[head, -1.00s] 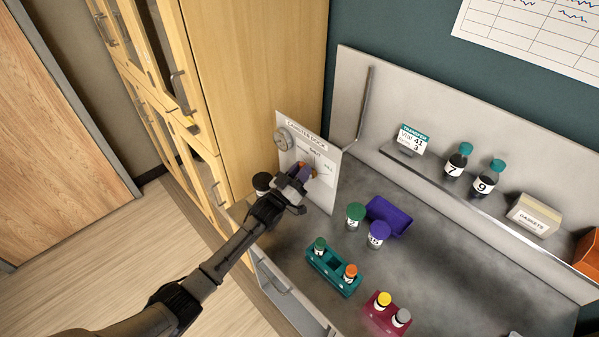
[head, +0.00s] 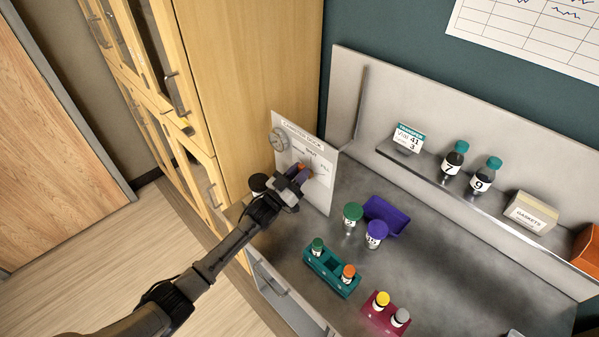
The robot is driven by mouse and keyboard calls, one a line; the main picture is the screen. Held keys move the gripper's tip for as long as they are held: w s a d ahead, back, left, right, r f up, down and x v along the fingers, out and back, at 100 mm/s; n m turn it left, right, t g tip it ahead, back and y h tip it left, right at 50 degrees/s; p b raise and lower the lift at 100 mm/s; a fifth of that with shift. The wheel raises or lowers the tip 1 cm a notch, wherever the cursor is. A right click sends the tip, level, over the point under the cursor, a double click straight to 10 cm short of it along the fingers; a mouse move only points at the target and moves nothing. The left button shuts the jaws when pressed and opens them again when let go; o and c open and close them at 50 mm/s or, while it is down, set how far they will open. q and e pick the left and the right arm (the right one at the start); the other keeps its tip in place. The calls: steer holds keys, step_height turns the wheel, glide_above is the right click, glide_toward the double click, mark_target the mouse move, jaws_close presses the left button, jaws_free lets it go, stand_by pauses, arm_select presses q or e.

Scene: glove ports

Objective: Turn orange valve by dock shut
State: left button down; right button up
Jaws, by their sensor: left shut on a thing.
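The white dock panel (head: 318,200) stands upright at the left end of the grey bench, with printed labels and a round grey dial (head: 279,139) at its upper left. The orange valve (head: 300,167) is on the panel's face, and only a small part of it shows past my gripper. My left gripper (head: 298,174) is at the panel, shut on the orange valve; its fingers hide most of the handle, so its exact angle is unclear. My right gripper is not in view.
On the bench stand a green-capped jar (head: 352,215), a purple-capped jar (head: 376,233), a purple tray (head: 388,212), a teal rack (head: 335,285) and a magenta rack (head: 380,318). A dark-capped item (head: 257,183) sits beside my wrist. The shelf holds two teal-capped bottles and a gaskets box (head: 531,212).

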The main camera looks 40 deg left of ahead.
arm_select(q)
steer(key=c, duration=1)
jaws_free()
steer(key=shift+s+f, duration=0.1)
steer(key=v, duration=1.3)
steer(key=shift+s+b, duration=0.35)
steer(key=shift+a, duration=0.1)
